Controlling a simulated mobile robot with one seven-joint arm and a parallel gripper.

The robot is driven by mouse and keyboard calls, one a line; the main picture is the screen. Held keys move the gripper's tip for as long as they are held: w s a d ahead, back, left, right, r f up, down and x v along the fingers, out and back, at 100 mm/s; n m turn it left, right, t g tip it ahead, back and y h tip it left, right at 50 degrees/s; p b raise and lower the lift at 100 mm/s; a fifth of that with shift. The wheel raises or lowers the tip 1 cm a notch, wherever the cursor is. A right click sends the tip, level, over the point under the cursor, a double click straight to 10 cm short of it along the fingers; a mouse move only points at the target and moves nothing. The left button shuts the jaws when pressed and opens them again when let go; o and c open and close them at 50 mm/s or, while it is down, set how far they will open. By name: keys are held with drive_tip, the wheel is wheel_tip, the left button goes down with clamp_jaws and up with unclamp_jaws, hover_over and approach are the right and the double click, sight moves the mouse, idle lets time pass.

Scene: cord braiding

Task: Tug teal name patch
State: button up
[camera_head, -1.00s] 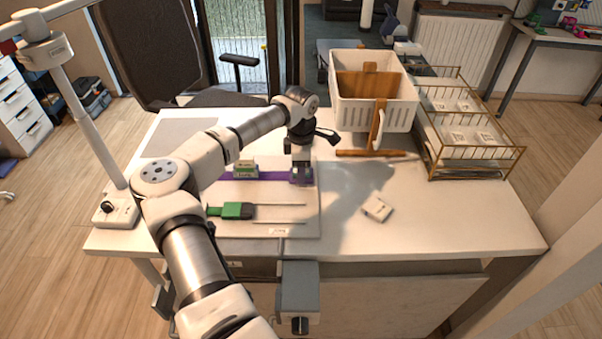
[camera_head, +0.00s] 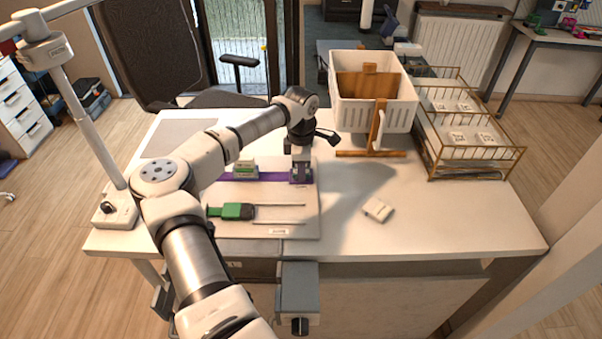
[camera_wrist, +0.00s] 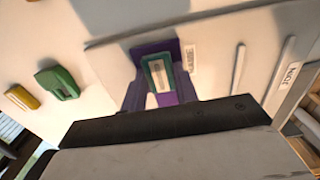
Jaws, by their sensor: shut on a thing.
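The teal-edged name patch (camera_wrist: 157,75) lies on a purple strip (camera_wrist: 140,50) on the pale board, beside a small printed label. My gripper (camera_wrist: 160,97) is shut at the near edge of the patch, with its dark body across the bottom of the wrist view. In the head view my gripper (camera_head: 301,181) points down at the right end of the purple strip (camera_head: 270,176). It hides the patch there, and the exact contact is hard to see.
A small green and cream block (camera_head: 245,168) stands left of my gripper. A white basket (camera_head: 345,110) and a brass wire tray (camera_head: 470,160) stand at the right. The table's right front is mostly clear around a small white block (camera_head: 378,209).

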idle(0.8)
idle(0.4)
drive_tip(key=o, duration=1.4)
drive_tip(key=shift+r, duration=0.1)
drive_tip(key=shift+r+p, duration=1.55)
drive_tip(key=shift+r, duration=1.35)
